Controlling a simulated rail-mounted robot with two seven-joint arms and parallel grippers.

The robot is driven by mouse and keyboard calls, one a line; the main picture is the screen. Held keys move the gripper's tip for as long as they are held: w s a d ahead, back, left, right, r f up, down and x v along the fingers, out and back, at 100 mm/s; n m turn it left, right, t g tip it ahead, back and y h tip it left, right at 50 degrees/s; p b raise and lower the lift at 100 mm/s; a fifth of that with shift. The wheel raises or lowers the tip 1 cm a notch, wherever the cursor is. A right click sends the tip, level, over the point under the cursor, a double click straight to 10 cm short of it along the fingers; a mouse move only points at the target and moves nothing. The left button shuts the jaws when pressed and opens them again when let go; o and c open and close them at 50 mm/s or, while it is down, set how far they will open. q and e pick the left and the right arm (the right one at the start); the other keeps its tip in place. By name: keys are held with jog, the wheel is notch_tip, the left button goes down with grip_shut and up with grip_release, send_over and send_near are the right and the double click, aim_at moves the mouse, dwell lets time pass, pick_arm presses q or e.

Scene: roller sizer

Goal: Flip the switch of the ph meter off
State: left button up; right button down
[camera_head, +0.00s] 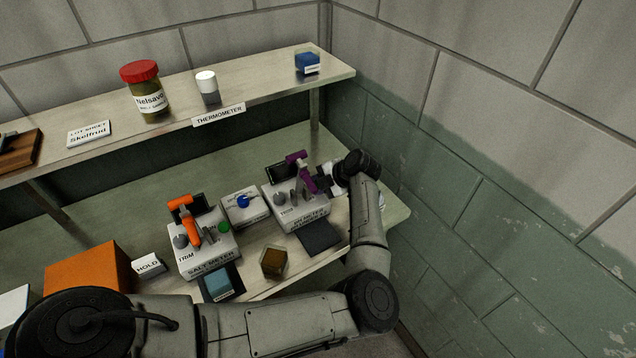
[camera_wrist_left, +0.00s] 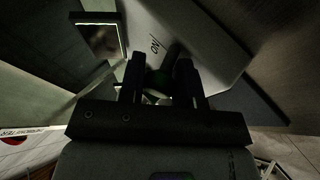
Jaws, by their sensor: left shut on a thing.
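The pH meter (camera_head: 300,214) is a pale box at the right end of the bench, carrying a purple clamp (camera_head: 306,176) and grey knobs on its top. My left gripper (camera_head: 328,178) reaches its right side from the right, with the fingertips hard to make out in the head view. In the left wrist view, the gripper (camera_wrist_left: 160,72) is shut on a small dark part, apparently the switch, beside the "ON" lettering on the meter's pale face (camera_wrist_left: 200,35). The switch's position is hidden by the fingers. My right gripper is not in view.
The salt meter (camera_head: 207,251) with an orange clamp stands to the left, with a small box with a blue knob (camera_head: 243,205) between. A dark pad (camera_head: 320,236) and brown cube (camera_head: 273,262) lie in front. A shelf (camera_head: 270,88) runs above; a block wall closes the right side.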

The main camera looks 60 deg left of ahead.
pick_arm(q)
jog(key=shift+o, duration=0.2)
jog(key=shift+s+d+n+y+b, duration=0.1)
jog(key=shift+d+n+y+b, duration=0.15)
jog(key=shift+y, duration=0.45)
jog(key=shift+n+y+b, duration=0.15)
jog(key=shift+y+b, duration=0.15)
jog(key=shift+y, duration=0.4)
jog(key=shift+f, duration=0.1)
